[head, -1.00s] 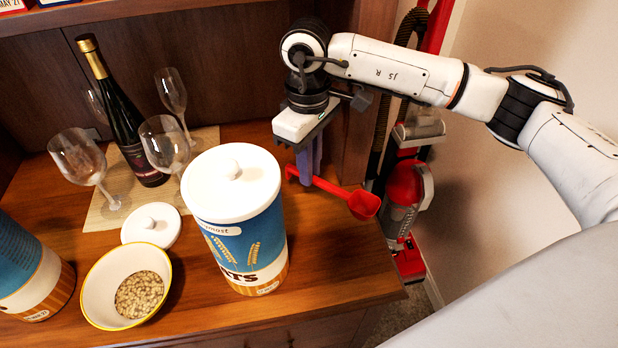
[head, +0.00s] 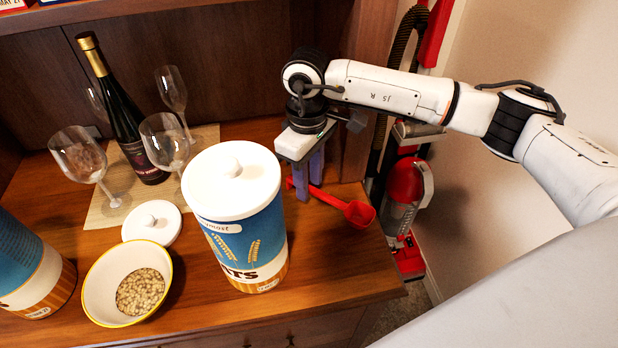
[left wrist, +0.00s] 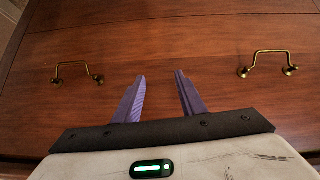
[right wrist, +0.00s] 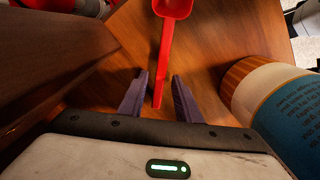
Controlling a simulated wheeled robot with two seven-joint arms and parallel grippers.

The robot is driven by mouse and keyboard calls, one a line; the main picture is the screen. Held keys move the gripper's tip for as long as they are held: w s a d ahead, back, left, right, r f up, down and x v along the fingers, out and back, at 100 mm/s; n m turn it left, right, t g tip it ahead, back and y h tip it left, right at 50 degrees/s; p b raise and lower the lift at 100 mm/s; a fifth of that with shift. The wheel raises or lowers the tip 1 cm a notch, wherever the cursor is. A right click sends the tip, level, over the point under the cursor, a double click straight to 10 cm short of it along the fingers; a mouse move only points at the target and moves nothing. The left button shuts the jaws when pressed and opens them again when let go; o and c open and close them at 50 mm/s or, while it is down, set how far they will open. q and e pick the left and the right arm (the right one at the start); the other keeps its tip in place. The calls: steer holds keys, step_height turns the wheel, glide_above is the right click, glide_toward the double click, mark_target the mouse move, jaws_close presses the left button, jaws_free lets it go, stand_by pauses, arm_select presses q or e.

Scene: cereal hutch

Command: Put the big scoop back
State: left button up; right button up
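The red big scoop (head: 358,213) lies on the wooden counter to the right of the large blue-and-white canister (head: 240,215), its bowl toward the counter's right edge. It also shows in the right wrist view (right wrist: 166,45). My right gripper (head: 308,180) is open above the scoop's handle end. In the right wrist view my fingers (right wrist: 157,85) stand apart on either side of the handle, with gaps visible. My left gripper (left wrist: 160,78) is open and empty in front of a wooden drawer front (left wrist: 200,45); it is out of the head view.
The canister has its white lid on. A bowl of cereal (head: 100,285), a small white lid (head: 152,222), a second canister (head: 30,270), a wine bottle (head: 125,125) and several glasses stand left. A hutch side panel is behind my right gripper; a red vacuum (head: 405,190) stands right.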

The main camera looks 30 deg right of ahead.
steer(key=shift+r, duration=0.45)
step_height(320, 180, up, 12)
steer(key=shift+f, duration=0.25)
stand_by(0.4)
